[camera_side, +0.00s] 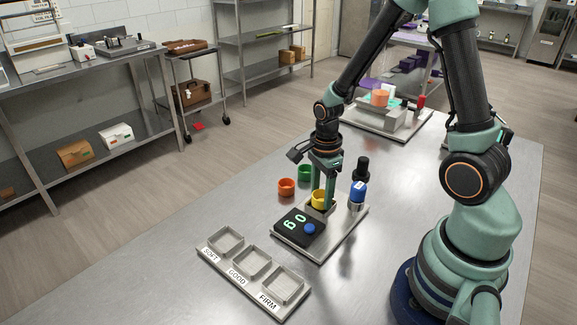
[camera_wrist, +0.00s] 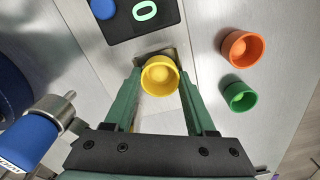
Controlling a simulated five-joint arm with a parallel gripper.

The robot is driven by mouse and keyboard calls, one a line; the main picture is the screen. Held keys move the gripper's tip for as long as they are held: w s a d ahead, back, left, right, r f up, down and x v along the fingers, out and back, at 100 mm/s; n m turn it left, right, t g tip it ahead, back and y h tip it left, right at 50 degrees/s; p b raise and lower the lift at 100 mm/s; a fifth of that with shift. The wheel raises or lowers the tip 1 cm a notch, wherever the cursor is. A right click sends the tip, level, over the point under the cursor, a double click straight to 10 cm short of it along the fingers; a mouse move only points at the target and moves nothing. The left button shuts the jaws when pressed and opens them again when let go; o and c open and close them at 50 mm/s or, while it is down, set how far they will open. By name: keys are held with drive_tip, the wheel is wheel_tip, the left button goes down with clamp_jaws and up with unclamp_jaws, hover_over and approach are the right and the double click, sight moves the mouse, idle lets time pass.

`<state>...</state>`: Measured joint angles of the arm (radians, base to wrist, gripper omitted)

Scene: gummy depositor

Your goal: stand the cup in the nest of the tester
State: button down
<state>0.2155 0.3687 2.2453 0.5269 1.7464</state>
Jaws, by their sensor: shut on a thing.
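The yellow cup (camera_side: 319,198) is upright between the two green fingers of my gripper (camera_side: 322,187), which is shut on it. In the wrist view the yellow cup (camera_wrist: 160,76) shows from above with its open mouth up. The tester is a metal plate (camera_side: 311,249) with a black display box (camera_side: 299,228), a blue button and a blue-topped cylinder (camera_side: 357,194). The grey metal nest (camera_wrist: 152,55) shows just behind the cup's far rim. The cup covers most of it. I cannot tell whether the cup's base touches the nest floor.
An orange cup (camera_side: 286,187) and a green cup (camera_side: 305,173) stand left of the tester. A tray (camera_side: 208,258) with three square pockets marked SOFT, GOOD and FIRM lies in front.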

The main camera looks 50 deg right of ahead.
drive_tip(key=shift+f, duration=0.15)
idle(0.5)
drive_tip(key=shift+r, duration=0.75)
drive_tip(key=shift+s+f, duration=0.1)
drive_tip(key=shift+f, duration=0.3)
idle(0.6)
drive_tip(key=shift+f, duration=0.4)
drive_tip(key=shift+r, duration=0.2)
idle(1.4)
drive_tip(key=shift+r, duration=0.6)
